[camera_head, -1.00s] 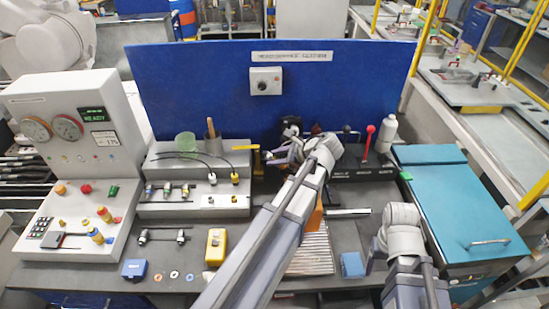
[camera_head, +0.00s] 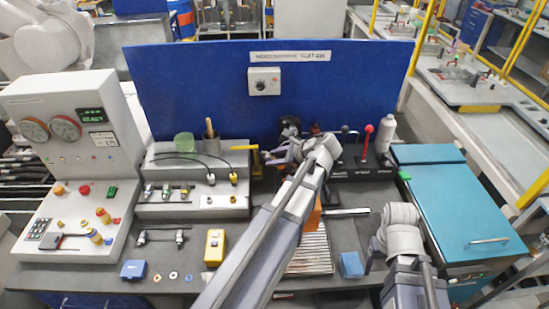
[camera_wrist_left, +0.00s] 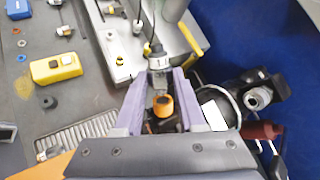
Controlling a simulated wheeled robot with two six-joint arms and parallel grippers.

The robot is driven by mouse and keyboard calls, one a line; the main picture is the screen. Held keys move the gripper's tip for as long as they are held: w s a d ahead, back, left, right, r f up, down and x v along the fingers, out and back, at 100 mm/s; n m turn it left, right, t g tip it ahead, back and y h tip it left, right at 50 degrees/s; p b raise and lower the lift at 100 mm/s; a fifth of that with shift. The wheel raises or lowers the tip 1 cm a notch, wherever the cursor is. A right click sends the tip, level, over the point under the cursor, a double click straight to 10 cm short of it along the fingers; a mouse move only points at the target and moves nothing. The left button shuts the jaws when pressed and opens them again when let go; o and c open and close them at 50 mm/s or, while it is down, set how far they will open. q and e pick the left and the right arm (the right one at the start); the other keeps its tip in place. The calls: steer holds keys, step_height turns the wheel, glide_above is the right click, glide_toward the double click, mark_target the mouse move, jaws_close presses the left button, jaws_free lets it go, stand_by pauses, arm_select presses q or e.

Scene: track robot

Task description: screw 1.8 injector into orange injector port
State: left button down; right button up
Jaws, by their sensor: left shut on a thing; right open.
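My left gripper (camera_wrist_left: 158,84) is shut on a grey metal fitting with a white label (camera_wrist_left: 158,63), which I take to be the injector; its number is unreadable. An orange ring (camera_wrist_left: 163,105) shows between the fingers, nearer the palm; I cannot tell whether it belongs to the held part or is the orange port behind it. In the head view my left gripper (camera_head: 277,154) is over the back of the bench, right of the grey rack, and its arm hides part of the bench. My right gripper (camera_head: 370,257) is open at the front right, near a blue block.
The grey stepped rack (camera_head: 193,209) carries several fittings and black cables. A yellow box (camera_head: 215,246), small washers and a blue box (camera_head: 133,269) lie on the bench. A ribbed plate (camera_head: 311,257) lies beside my left arm. A blue board (camera_head: 200,90) closes the back.

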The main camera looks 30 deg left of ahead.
arm_select(q)
steer(key=shift+w+d+f+b, duration=0.4)
steer(key=shift+d+f+b, duration=0.25)
steer(key=shift+f+b, duration=0.15)
stand_by(0.4)
steer(key=shift+c, duration=2.1)
jaws_free()
steer(key=p+v, duration=0.4)
steer(key=v, duration=0.3)
steer(key=shift+d+r+p, duration=0.25)
steer(key=shift+d+p, duration=0.1)
steer(key=shift+p, duration=0.05)
steer(key=shift+s, duration=0.1)
